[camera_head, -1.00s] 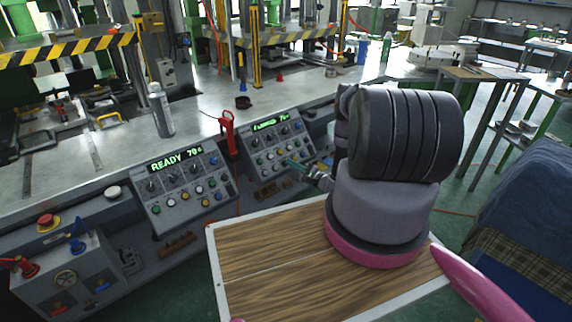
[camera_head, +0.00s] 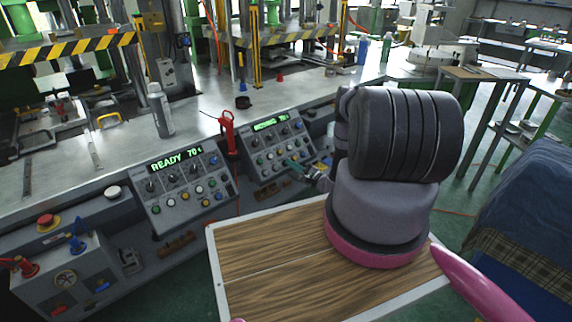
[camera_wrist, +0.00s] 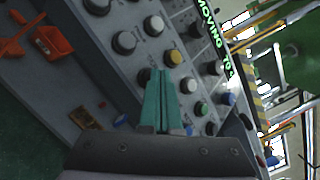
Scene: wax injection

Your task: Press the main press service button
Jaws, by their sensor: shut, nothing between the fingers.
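My gripper (camera_head: 293,164) has two teal fingers closed together, with nothing between them. It is at the lower part of the right grey control panel (camera_head: 264,167), in front of its buttons. The green display (camera_wrist: 214,38) reads MOVING 70. Button labels are too small to read, so I cannot tell which is the service button.
A second panel (camera_head: 184,190) on the left shows READY 70. A red-handled tool (camera_head: 227,133) stands between the panels. A metal bottle (camera_head: 160,110) stands on the bench. An orange box (camera_wrist: 51,42) is beside the panel in the wrist view.

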